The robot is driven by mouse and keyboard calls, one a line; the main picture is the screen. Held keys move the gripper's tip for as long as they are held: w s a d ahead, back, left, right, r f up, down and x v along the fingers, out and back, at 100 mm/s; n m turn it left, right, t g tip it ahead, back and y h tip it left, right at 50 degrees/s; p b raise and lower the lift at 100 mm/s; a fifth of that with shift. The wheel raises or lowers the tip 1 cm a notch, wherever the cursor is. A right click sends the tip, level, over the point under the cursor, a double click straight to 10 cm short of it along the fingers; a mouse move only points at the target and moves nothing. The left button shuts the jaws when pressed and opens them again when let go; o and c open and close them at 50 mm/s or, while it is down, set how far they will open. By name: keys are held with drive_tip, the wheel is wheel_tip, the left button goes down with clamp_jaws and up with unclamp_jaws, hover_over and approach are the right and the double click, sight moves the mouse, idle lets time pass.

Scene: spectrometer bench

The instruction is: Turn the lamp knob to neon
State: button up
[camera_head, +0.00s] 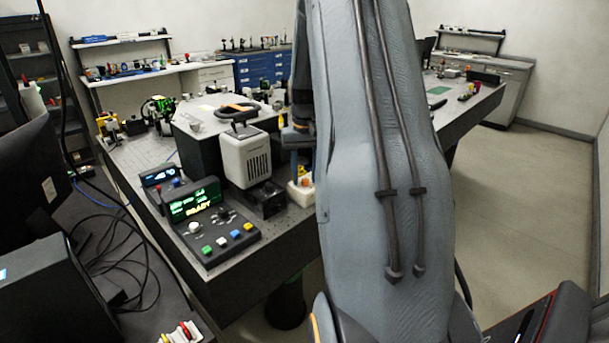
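A dark control box (225,243) stands near the front edge of the bench, left of my arm. Its green-lit display (194,200) reads "READY". A pale round knob (194,228) and a dark knob or switch (222,215) sit below the display; labels and pointer settings are too small to read, so I cannot tell which is the lamp knob. A grey-white vented housing (247,157) stands behind the box. My arm fills the picture's middle. A dark end part of it (298,138) shows at its left edge; the gripper fingers cannot be made out.
Several coloured buttons line the control box's front. A smaller display unit (160,175) stands behind it. A black box with a handle (236,112) stands behind the housing. Cables (130,265) and a dark monitor (30,185) are at left.

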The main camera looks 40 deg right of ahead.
sight(305, 179)
wheel_tip(305, 179, up, 8)
drive_tip(key=shift+f+b, duration=0.1)
drive_tip(key=shift+b, duration=0.95)
drive_tip(key=s+a+f+n, duration=0.1)
drive_tip(key=a, duration=0.5)
drive_tip(key=s+a+f+n, duration=0.1)
drive_tip(key=a+f, duration=0.1)
drive_tip(key=a, duration=0.5)
drive_tip(key=s+a+f+n, duration=0.1)
drive_tip(key=s+a, duration=0.1)
drive_tip(key=a, duration=0.5)
drive_tip(key=shift+a+f+t, duration=0.1)
drive_tip(key=shift+f+t, duration=0.15)
drive_tip(key=shift+t, duration=0.05)
drive_tip(key=s+a+f+n, duration=0.3)
drive_tip(key=s+a+f, duration=0.1)
drive_tip(key=s+a, duration=0.7)
drive_tip(key=shift+s+a+f+t, duration=0.2)
drive_tip(key=shift+a+f+t, duration=0.15)
drive_tip(key=shift+a, duration=0.5)
drive_tip(key=shift+d, duration=0.1)
